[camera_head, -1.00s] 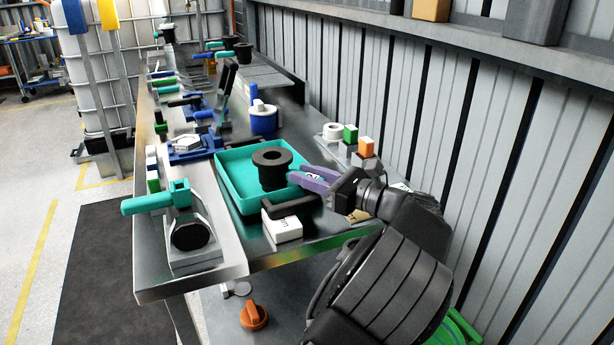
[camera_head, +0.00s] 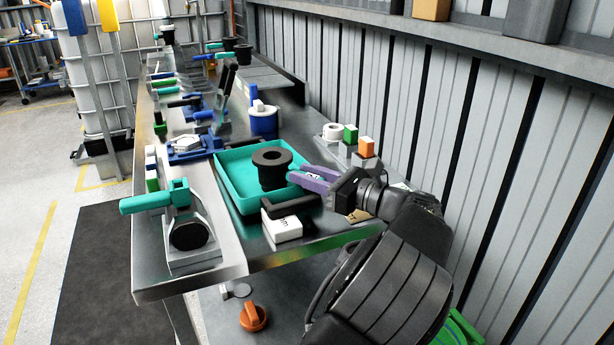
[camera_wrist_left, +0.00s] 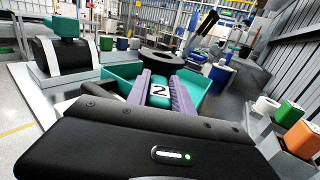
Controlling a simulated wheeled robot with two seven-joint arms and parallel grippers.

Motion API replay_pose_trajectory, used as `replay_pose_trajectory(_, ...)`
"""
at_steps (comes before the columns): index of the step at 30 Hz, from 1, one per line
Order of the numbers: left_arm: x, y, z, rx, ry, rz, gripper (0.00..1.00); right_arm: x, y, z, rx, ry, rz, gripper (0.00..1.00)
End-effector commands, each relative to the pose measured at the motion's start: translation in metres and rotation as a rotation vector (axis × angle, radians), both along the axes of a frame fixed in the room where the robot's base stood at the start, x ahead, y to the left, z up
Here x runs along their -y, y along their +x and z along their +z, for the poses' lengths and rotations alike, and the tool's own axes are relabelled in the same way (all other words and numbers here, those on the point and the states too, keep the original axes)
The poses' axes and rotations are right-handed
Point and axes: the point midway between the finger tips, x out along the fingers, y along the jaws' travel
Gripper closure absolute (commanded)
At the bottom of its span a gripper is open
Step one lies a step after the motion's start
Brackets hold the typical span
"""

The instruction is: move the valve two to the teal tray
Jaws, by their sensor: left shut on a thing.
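The valve two has a black flanged body (camera_head: 272,170) and a teal handle marked "2" (camera_wrist_left: 159,91). Its body stands upright within the teal tray's outline in the head view; I cannot tell whether it touches the tray floor. The teal tray (camera_head: 228,180) lies on the metal bench. My left gripper (camera_head: 306,180), with purple fingers, is shut on the teal handle at the tray's right side. In the left wrist view the fingers (camera_wrist_left: 160,92) flank the handle, with the black body beyond. My right gripper is not in view.
A teal-handled valve (camera_head: 188,231) stands at the front left. A blue-and-white container (camera_head: 263,120) is behind the tray. Small blocks (camera_head: 350,136) line the wall side.

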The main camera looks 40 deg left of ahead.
Motion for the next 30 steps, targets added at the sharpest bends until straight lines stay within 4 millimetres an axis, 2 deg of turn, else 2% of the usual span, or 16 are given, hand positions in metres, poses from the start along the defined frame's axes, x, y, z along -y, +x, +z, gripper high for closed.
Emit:
replay_pose_trajectory(7,-0.0002,0.0001,0.0026,0.002,0.004,0.0,1.0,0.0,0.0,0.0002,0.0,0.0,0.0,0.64)
replay_pose_trajectory(8,-0.0002,0.0002,0.0027,0.002,0.004,0.0,0.71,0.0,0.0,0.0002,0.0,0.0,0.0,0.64)
replay_pose_trajectory(9,-0.0003,0.0001,0.0027,0.002,0.004,0.0,0.68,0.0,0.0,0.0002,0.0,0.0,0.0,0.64)
replay_pose_trajectory(17,-0.0002,0.0002,0.0024,0.002,0.003,0.0,0.47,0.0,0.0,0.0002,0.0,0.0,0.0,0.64)
replay_pose_trajectory(22,-0.0002,0.0002,0.0022,0.002,0.003,0.0,0.47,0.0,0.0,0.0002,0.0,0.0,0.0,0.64)
replay_pose_trajectory(30,-0.0002,0.0002,0.0017,0.001,0.002,0.0,0.25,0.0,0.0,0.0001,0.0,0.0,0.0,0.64)
